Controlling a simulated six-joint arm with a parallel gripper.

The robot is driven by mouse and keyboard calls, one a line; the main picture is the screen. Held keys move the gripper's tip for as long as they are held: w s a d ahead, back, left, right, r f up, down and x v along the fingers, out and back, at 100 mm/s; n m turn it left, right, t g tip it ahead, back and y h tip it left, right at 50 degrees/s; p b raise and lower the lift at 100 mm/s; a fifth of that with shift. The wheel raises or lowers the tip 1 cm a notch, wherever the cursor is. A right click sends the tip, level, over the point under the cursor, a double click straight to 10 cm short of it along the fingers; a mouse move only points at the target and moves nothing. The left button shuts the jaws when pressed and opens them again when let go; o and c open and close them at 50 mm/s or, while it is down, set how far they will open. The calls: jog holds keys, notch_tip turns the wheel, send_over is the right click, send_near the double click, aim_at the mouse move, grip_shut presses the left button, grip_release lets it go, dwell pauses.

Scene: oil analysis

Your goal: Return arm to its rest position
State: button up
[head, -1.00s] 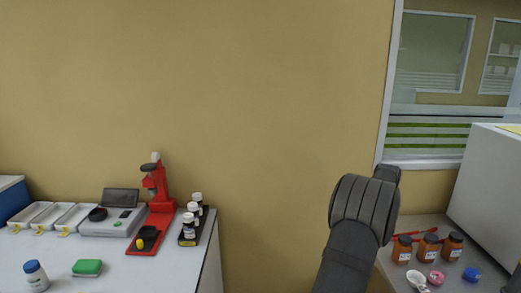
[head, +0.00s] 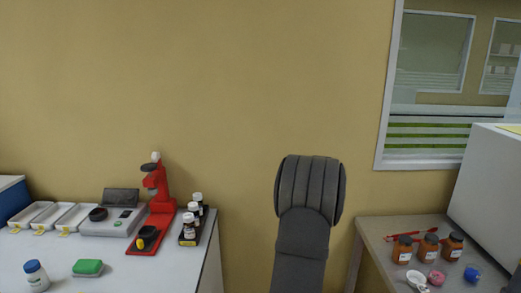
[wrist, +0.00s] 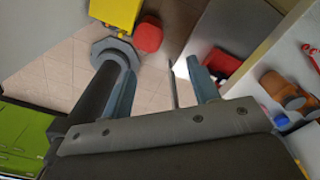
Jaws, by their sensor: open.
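My gripper (wrist: 163,90) shows in the wrist view with its two blue-grey fingers apart and nothing between them. Behind the fingers are the tiled floor and the edge of a bench. In the head view the gripper itself does not show. Only my dark grey arm is there, raised in the gap between the two benches in front of the tan wall.
The left bench (head: 130,270) carries a red press (head: 159,190), white trays (head: 71,217), a green sponge (head: 88,267) and several bottles. The right bench (head: 385,227) holds brown jars (head: 428,249), a white mortar (head: 416,279) and a white box (head: 487,180). The wrist view shows a yellow object (wrist: 115,12) and a red one (wrist: 148,37) by the floor.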

jog(key=s+a+n, duration=0.1)
jog(key=a, duration=1)
jog(key=shift+a+r+n, duration=0.2)
jog(key=shift+r+n, duration=0.05)
jog(key=shift+n, duration=0.15)
